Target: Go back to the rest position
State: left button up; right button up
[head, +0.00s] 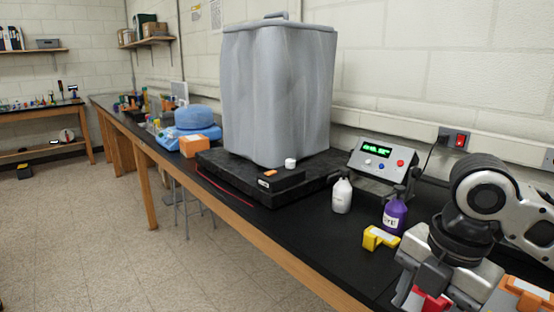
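One arm of mine comes in from the right, with a silver and black wrist. Its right gripper (436,280) is at the bottom right, low over the near end of the black bench (300,215). A red piece (428,301) shows at its lower end, partly cut off by the picture edge. I cannot tell whether the fingers are open or shut, or whether the red piece is held. My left gripper is not in view.
A large grey container (278,95) stands on a black platform (325,165). A display box (382,163), white bottle (342,196), purple bottle (394,216) and yellow block (380,238) sit close left of the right gripper.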

jog(key=w+a+f+m+t+y, duration=0.25)
jog(key=a+f+m, duration=0.35)
jog(key=f, duration=0.3)
jog(key=w+a+f+m+t+y, duration=0.1)
jog(key=a+f+m+t+y, duration=0.3)
jog(key=a+f, duration=0.35)
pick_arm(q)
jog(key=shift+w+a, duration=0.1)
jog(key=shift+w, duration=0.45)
pick_arm(e)
jog(key=s+d+f+m+t+h, duration=0.1)
jog(key=s+d+f+m+h, duration=0.1)
jog(key=s+d+f+m, duration=0.2)
jog(key=s+d+f+m+t+h, duration=0.2)
jog(key=s+d+f+m, duration=0.2)
jog(key=s+f+m, duration=0.3)
notch_tip(320, 180, down, 2)
jog(key=shift+s+f+m+h, duration=0.1)
jog(key=shift+s+m+h, duration=0.3)
jog(key=shift+m, duration=0.3)
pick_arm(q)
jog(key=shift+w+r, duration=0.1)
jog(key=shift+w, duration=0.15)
